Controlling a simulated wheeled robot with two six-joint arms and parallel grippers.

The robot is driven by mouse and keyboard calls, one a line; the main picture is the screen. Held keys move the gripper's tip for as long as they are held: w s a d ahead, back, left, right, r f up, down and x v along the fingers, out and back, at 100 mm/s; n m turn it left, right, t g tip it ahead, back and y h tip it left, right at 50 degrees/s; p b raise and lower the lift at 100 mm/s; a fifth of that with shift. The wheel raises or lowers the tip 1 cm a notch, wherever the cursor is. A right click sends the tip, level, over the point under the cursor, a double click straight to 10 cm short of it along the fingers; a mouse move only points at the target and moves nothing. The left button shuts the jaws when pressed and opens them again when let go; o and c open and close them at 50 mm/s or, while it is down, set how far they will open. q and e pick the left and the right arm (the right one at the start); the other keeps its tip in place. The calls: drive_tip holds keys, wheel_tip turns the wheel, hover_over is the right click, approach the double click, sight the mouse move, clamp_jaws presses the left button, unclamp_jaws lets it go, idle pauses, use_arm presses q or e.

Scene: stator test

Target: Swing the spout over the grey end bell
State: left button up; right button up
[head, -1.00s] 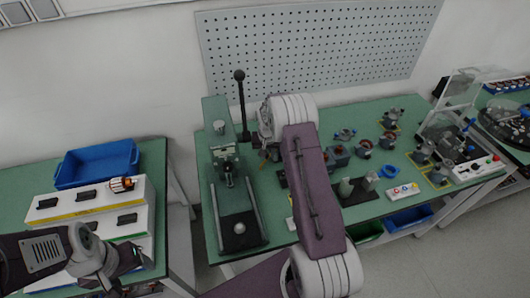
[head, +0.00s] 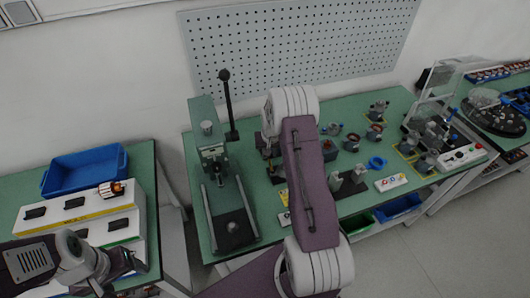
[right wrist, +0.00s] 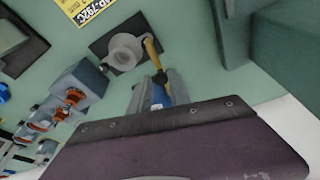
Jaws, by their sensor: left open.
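In the right wrist view a grey round part (right wrist: 124,52), apparently the end bell, sits on a dark square pad. A thin yellow piece with a dark edge (right wrist: 152,48), apparently the spout, stands just right of it; whether it overhangs the bell is unclear. My right gripper (right wrist: 157,88) has its grey fingers either side of a blue part (right wrist: 160,94) at the near end of the yellow piece. Whether they are closed on it is unclear. In the head view my arm hides this gripper. My left gripper (head: 132,262) is open over the left table, apparently empty.
A press with a black lever (head: 226,100) stands left of my right arm. A blue bin (head: 84,170) and white stepped block (head: 80,222) occupy the left table.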

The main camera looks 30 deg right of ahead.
drive_tip(key=d, duration=0.4)
drive_tip(key=shift+d, duration=0.1)
idle(0.5)
drive_tip(key=shift+w, duration=0.1)
idle(0.3)
drive_tip(key=shift+o, duration=1)
